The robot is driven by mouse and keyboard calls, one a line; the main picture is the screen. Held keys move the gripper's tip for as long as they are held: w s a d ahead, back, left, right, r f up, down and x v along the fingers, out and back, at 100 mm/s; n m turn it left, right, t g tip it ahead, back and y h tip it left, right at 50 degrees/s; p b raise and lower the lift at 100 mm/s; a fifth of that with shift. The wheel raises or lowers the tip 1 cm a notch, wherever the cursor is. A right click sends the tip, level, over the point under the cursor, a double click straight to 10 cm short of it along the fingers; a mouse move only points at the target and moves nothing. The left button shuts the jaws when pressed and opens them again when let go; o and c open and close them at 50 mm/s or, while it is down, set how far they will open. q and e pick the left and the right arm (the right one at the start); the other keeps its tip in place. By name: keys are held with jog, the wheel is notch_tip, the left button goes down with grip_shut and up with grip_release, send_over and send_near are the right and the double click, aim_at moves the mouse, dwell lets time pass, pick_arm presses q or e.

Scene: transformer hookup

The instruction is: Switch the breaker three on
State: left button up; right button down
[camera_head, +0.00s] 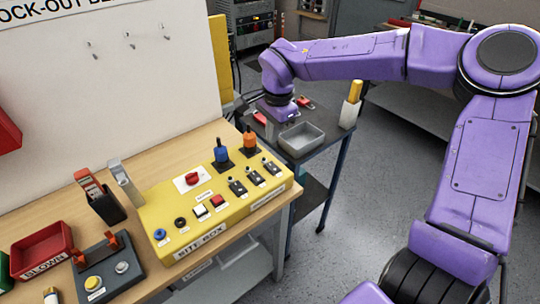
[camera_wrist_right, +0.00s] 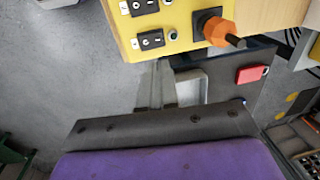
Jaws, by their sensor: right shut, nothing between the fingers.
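The yellow site box (camera_head: 215,215) stands on the wooden bench. Three small black breaker switches sit in a row on its right part: a left one (camera_head: 237,187), a middle one (camera_head: 255,178) and a right one (camera_head: 271,167). Their labels and on/off positions are too small to read. Two of the switches also show in the right wrist view, one near the box's edge (camera_wrist_right: 150,40) and one at the top (camera_wrist_right: 138,8). My right gripper (camera_wrist_right: 158,72) is shut and empty, beyond the box's right end, over the side cart. My left gripper is out of view.
Blue (camera_head: 221,155) and orange (camera_head: 250,140) rotary handles stand at the back of the box. The side cart (camera_head: 318,148) holds a grey tray (camera_head: 301,140) and a yellow-topped item (camera_head: 352,98).

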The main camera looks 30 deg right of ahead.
aim_at(270, 164)
jog(key=f, duration=0.6)
jog(key=f+p, duration=0.1)
jog(key=f, duration=0.2)
jog(key=shift+w+f, duration=0.3)
jog(key=shift+w, duration=0.1)
jog(key=shift+f, duration=0.15)
jog(key=shift+p, duration=0.35)
jog(key=shift+s, duration=0.2)
jog(key=shift+s+r+p, duration=0.2)
jog(key=shift+s+p, duration=0.3)
jog(key=shift+s, duration=0.05)
jog(key=shift+w, duration=0.1)
